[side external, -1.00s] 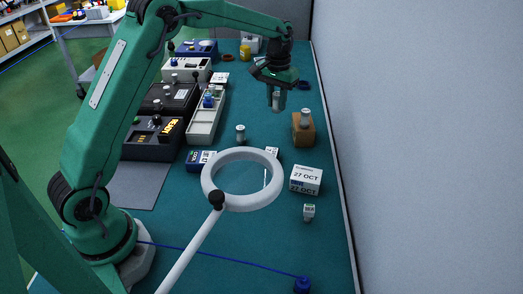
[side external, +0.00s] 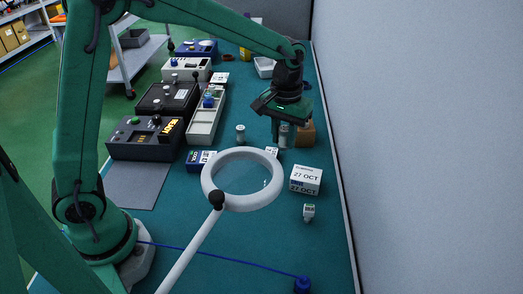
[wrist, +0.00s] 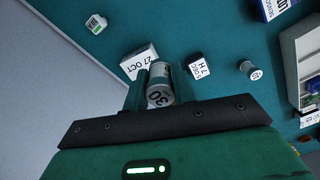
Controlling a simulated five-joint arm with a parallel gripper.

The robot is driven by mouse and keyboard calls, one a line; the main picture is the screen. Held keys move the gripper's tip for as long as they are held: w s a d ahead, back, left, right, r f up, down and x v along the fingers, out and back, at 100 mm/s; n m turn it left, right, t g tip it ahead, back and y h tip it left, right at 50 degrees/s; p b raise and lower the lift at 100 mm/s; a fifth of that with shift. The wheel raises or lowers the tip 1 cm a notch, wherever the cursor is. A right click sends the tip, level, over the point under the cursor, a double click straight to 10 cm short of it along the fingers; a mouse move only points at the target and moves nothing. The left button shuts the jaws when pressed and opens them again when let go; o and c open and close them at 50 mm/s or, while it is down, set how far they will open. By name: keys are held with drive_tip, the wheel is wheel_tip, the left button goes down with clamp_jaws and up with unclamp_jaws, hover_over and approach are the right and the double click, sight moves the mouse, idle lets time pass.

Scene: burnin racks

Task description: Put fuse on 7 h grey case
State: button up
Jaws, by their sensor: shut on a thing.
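My gripper (side external: 284,138) is shut on a fuse (wrist: 160,84), a pale cylinder with a grey band and a "30" on its end. It holds the fuse above the green mat, in front of a brown block (side external: 308,131). In the wrist view a small box (wrist: 198,66) has a label like "7 H".
A white "27 OCT" box (side external: 306,180) and a small green-white item (side external: 309,212) stand at right. Another cylinder (side external: 240,134) stands on the mat. A magnifier ring (side external: 213,201) covers part of the foreground. A long pale tray (side external: 206,116) lies beside the cases. The wall bounds the right.

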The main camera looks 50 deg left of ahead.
drive_tip(key=w+a+f, duration=0.2)
drive_tip(key=a, duration=0.1)
drive_tip(key=w+a+f, duration=0.1)
drive_tip(key=a+f, duration=0.1)
drive_tip(key=a, duration=0.2)
drive_tip(key=w+a+f, duration=0.2)
drive_tip(key=a+f, duration=0.1)
drive_tip(key=shift+w+a, duration=0.15)
drive_tip(key=shift+w, duration=0.2)
drive_tip(key=shift+f, duration=0.1)
drive_tip(key=shift+f, duration=1.9)
drive_tip(key=shift+f, duration=0.1)
drive_tip(key=o, duration=1)
wheel_tip(320, 180, up, 12)
